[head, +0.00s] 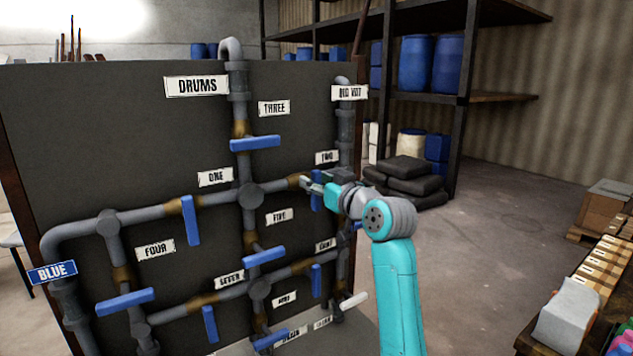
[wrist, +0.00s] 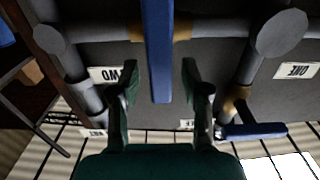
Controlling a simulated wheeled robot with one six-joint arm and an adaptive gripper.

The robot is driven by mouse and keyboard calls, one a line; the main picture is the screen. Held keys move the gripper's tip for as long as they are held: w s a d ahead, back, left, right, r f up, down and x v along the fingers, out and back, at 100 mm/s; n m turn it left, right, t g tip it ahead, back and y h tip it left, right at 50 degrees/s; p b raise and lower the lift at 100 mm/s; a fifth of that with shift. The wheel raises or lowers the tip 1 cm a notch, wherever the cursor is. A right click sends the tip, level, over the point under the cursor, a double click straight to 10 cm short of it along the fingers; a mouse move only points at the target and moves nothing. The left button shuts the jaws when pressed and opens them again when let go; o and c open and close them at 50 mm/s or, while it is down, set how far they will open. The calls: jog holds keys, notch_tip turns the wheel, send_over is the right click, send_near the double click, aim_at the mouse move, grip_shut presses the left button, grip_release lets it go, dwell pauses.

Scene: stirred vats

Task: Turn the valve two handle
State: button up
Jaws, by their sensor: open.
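The valve two handle is a long blue bar (wrist: 158,45) hanging from a grey pipe, running up and down in the wrist view. The label TWO (wrist: 112,74) is beside it on the dark panel, upside down there. My gripper (wrist: 159,66) is open, with one finger to each side of the handle's end and a visible gap to each. Whether the fingertips reach its depth I cannot tell. In the head view the gripper (head: 307,186) is at the handle (head: 317,201) below the TWO label (head: 327,157) and hides part of it.
Other blue handles sit close by: valve one (head: 190,220), valve three (head: 255,143) and valve five (head: 264,255). Grey pipes (head: 251,196) stand out from the panel (head: 60,150). The floor (head: 500,240) to the right is clear, up to a table with boxes (head: 603,262).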

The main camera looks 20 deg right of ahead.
jog(key=shift+w+a, duration=0.1)
jog(key=shift+w, duration=0.15)
grip_shut()
